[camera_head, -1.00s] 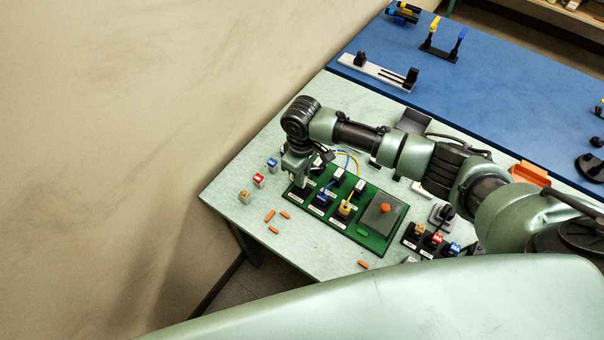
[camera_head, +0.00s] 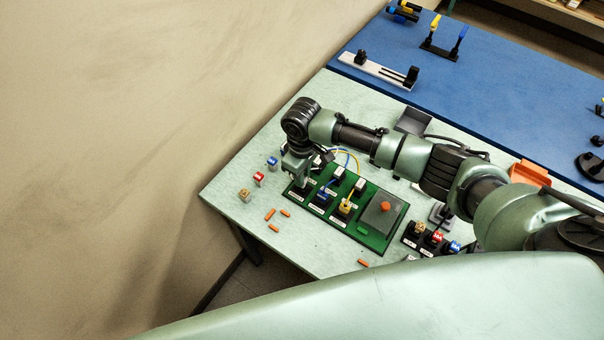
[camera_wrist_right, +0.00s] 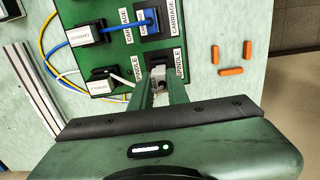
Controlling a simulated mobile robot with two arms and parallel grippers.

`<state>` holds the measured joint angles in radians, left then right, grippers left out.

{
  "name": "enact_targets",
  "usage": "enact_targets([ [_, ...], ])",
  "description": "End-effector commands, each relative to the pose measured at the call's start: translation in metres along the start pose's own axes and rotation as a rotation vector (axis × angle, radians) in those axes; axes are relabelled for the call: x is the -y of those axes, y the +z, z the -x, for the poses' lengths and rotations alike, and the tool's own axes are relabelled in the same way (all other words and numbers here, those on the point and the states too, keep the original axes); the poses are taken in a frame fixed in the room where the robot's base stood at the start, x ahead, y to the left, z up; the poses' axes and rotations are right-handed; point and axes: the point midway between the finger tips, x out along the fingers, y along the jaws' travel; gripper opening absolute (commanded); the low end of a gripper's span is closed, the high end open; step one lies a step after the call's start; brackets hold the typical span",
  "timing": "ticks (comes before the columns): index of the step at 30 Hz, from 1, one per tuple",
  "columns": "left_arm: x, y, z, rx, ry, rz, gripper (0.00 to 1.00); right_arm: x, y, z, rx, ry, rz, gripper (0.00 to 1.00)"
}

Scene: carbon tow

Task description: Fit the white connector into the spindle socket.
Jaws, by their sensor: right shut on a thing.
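The green board (camera_head: 372,240) lies on the pale green table and carries several black sockets with cables. My right gripper (camera_head: 301,182) points down over the board's far left corner. In the right wrist view its fingers (camera_wrist_right: 160,90) are shut on the white connector (camera_wrist_right: 158,73), of which only a small part shows between them. The connector is at the black spindle socket (camera_wrist_right: 157,58), beside the SPINDLE label; I cannot tell how deep it sits. A white cable (camera_wrist_right: 121,79) runs left from near the fingers. My left gripper is not in view.
A blue cable plug (camera_wrist_right: 146,22) sits in the neighbouring carriage socket. Orange pieces (camera_head: 270,214) lie on the table in front of the board. Small blue, red and tan-topped blocks stand left of it. A grey box with an orange knob (camera_head: 384,207) covers the board's right part.

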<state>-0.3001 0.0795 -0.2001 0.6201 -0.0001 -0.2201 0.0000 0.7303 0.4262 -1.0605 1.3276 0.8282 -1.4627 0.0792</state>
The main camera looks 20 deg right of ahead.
Motion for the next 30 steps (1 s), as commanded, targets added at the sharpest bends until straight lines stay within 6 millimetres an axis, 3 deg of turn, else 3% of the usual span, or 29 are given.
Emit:
enact_targets([
  [20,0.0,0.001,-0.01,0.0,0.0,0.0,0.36,0.0,0.0,-0.018,0.0,0.0,0.0,0.0],
  [21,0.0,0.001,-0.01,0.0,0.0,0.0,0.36,0.0,0.0,-0.018,0.0,0.0,0.0,0.19],
  [24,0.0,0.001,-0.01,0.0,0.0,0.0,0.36,0.0,0.0,-0.018,0.0,0.0,0.0,0.41],
  [30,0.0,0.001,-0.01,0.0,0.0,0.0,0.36,0.0,0.0,-0.017,0.0,0.0,0.0,0.41],
])
